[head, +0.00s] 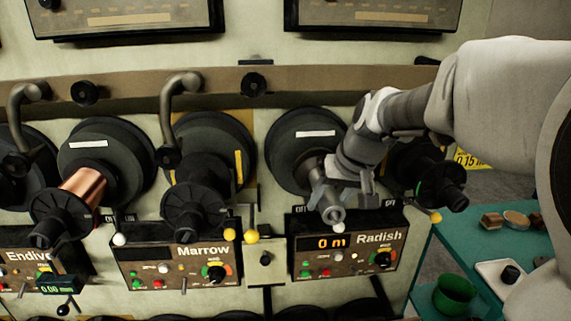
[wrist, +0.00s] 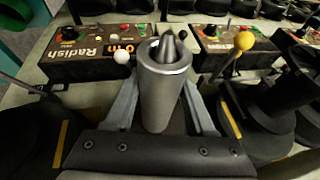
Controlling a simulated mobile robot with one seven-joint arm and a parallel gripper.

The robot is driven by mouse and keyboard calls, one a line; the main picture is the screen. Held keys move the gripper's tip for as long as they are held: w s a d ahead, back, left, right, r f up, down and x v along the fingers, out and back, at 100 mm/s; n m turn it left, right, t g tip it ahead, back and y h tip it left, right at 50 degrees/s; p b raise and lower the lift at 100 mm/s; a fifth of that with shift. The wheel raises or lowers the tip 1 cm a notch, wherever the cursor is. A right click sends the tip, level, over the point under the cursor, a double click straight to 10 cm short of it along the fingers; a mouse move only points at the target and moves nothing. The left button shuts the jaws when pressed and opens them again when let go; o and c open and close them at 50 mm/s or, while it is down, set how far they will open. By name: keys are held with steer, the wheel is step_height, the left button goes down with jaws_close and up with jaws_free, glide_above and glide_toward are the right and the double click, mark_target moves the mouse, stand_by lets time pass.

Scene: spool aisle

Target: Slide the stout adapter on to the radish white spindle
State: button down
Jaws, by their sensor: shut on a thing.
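The stout adapter is a thick grey tube (wrist: 162,95) in the wrist view, between the two fingers of my gripper (wrist: 163,88). In the head view my gripper (head: 328,196) is in front of the Radish machine's white-labelled flange (head: 300,150), shut on the adapter (head: 333,213). A pointed metal tip (wrist: 168,44) shows inside the adapter's open end and pokes out a little. It looks like the tip of the radish white spindle, with the adapter around it. The rest of the spindle is hidden, so how far the adapter sits on it cannot be told.
The Radish control box (head: 345,243) is just below, with a white-knobbed lever (wrist: 122,57) close to the adapter. The Marrow spool (head: 195,210) is at the left. A dark spool (head: 440,185) is at the right, above a teal table (head: 450,240).

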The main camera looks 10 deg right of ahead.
steer(key=shift+w, duration=0.2)
steer(key=shift+w, duration=0.3)
steer(key=shift+c, duration=0.8)
jaws_free()
